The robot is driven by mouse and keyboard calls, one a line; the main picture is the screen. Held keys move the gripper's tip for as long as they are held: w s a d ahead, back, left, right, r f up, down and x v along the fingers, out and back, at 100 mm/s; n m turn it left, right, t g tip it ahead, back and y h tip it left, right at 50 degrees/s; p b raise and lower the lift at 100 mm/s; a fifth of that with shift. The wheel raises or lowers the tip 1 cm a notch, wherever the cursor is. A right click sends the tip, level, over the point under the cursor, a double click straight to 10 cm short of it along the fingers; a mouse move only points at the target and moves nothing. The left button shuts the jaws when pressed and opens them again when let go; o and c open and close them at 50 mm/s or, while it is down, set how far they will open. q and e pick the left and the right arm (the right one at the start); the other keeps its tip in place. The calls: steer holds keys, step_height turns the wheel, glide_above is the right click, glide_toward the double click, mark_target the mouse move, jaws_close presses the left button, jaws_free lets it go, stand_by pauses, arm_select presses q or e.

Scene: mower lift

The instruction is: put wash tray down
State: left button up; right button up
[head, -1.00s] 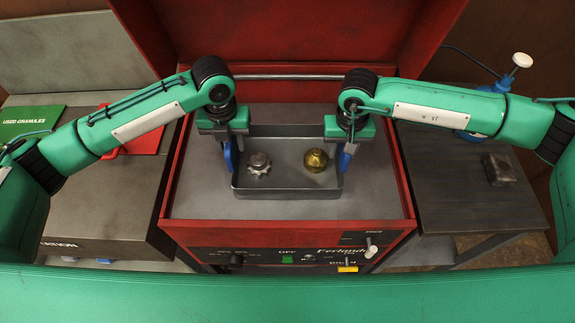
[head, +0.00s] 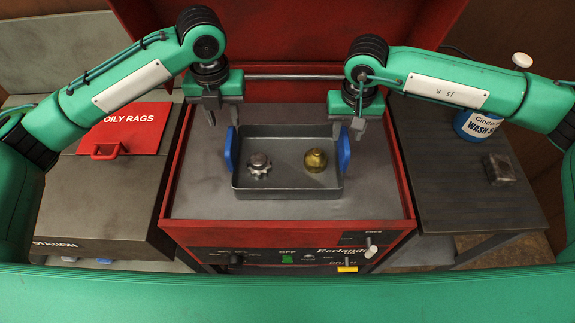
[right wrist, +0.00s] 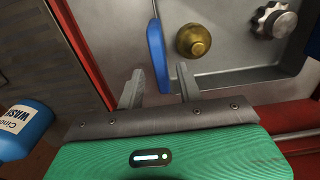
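The grey wash tray (head: 290,190) rests on the grey deck of the red machine. It has a blue handle at each end, and holds a silver gear-like part (head: 259,164) and a brass part (head: 316,160). My left gripper (head: 223,118) is above and behind the left handle (head: 229,150), fingers spread and empty. My right gripper (head: 348,128) is above and behind the right handle (head: 344,152). In the right wrist view, the right gripper's fingers (right wrist: 160,85) are apart, with the blue handle (right wrist: 157,55) beyond their tips and nothing gripped.
The machine's red lid (head: 290,40) stands open behind the tray. At left is a bench with a red oily rags lid (head: 125,125). At right, a dark side table (head: 440,180) bears a blue and white bottle (head: 478,122) and a small dark block (head: 499,169). Bare deck surrounds the tray.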

steer(key=shift+r, duration=2.4)
